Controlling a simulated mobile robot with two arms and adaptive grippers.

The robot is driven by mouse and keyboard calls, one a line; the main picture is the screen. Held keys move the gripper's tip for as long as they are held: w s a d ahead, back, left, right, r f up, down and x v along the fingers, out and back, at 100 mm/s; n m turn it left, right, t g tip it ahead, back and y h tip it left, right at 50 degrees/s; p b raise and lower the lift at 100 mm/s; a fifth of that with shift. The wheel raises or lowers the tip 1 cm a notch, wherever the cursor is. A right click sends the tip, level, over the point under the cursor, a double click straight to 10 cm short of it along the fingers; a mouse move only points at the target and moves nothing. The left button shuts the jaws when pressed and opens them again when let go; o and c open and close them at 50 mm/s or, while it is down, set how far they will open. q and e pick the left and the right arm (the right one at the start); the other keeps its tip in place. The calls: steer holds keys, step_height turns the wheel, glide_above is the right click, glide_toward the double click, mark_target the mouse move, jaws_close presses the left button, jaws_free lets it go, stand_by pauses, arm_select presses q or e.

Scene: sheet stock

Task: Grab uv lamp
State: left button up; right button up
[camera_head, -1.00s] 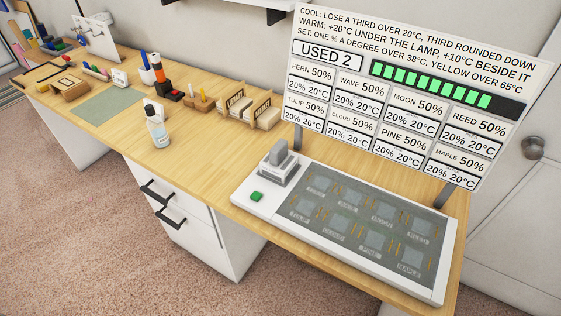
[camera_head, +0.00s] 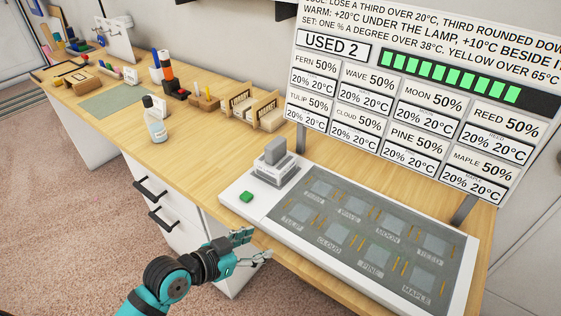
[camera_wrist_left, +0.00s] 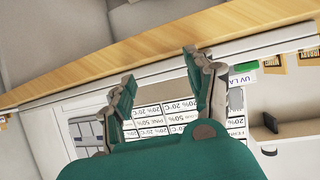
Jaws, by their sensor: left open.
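The UV lamp appears to be the grey block with an upright grip (camera_head: 275,163) on the left end of the white panel (camera_head: 234,190). In the left wrist view a label reading UV LAMP (camera_wrist_left: 242,79) shows beside a green patch; I cannot clearly make out the lamp there. My left gripper (camera_head: 256,246) is open and empty, low in front of the panel's near edge and apart from the lamp. Its two spread fingers also show in the left wrist view (camera_wrist_left: 160,68). My right gripper is not in view.
A green button (camera_head: 246,197) sits on the panel before the lamp. Several labelled plates fill the panel's dark area (camera_head: 352,262). A sign board (camera_head: 398,120) stands behind it. A clear bottle (camera_head: 156,127) and wooden racks (camera_head: 265,112) stand to the left. White drawers (camera_head: 170,205) are below.

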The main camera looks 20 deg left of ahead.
arm_select(q)
steer(key=w+a+r+n+t, duration=0.2)
steer(key=w+a+r+t, duration=0.4)
steer(key=w+a+r, duration=0.35)
steer(key=p, duration=0.2)
glide_toward(283, 137)
steer(key=shift+w+a+f, duration=0.1)
steer(key=shift+w+f, duration=0.25)
steer(key=shift+w, duration=0.35)
steer(key=shift+p+x, duration=0.6)
steer(key=shift+x, duration=2.45)
steer(key=shift+s, duration=0.1)
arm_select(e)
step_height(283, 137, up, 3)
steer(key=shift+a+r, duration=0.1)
arm_select(q)
steer(key=shift+c, duration=0.3)
steer(key=shift+c, duration=1)
jaws_close()
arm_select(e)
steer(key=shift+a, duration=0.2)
